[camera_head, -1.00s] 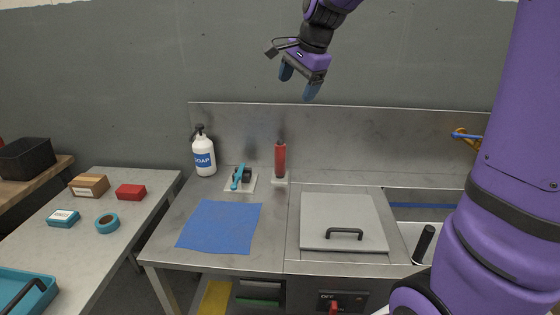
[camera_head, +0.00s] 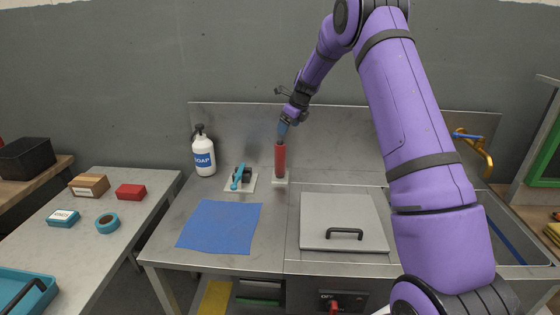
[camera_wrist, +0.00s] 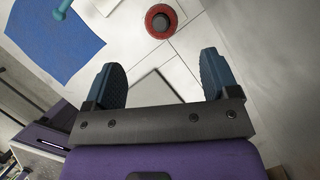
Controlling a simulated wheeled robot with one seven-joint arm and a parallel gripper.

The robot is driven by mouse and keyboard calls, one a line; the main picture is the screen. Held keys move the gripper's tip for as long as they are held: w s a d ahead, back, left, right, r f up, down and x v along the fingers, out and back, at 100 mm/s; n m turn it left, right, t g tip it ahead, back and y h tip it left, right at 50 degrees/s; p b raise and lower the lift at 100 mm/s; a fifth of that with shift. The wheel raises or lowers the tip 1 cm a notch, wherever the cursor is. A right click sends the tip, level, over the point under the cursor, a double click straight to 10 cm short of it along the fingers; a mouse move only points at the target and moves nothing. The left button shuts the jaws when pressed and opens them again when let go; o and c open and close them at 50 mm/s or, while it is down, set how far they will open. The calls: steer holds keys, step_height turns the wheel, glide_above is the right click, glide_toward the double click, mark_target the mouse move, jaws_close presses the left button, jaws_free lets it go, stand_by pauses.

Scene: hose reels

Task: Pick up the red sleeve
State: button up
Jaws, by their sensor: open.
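The red sleeve (camera_head: 280,161) stands upright on a small white base at the back of the steel counter. In the wrist view the sleeve (camera_wrist: 161,21) is seen from above as a red ring around a dark core, beyond the fingertips. My gripper (camera_head: 284,130) is just above the sleeve's top in the head view, pointing down. In the wrist view my gripper (camera_wrist: 161,74) has its two blue fingers wide apart with nothing between them.
A blue tape dispenser or similar tool (camera_head: 240,178) sits left of the sleeve, with a soap bottle (camera_head: 203,154) farther left. A blue cloth (camera_head: 220,227) lies in front. A grey lid with a black handle (camera_head: 343,222) lies right. The steel backsplash (camera_head: 400,148) rises behind.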

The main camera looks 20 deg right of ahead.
mark_target(280, 146)
steer(key=x, duration=1.1)
steer(key=shift+d+f, duration=0.1)
steer(key=shift+d, duration=0.05)
steer(key=c, duration=1.2)
steer(key=shift+c, duration=0.2)
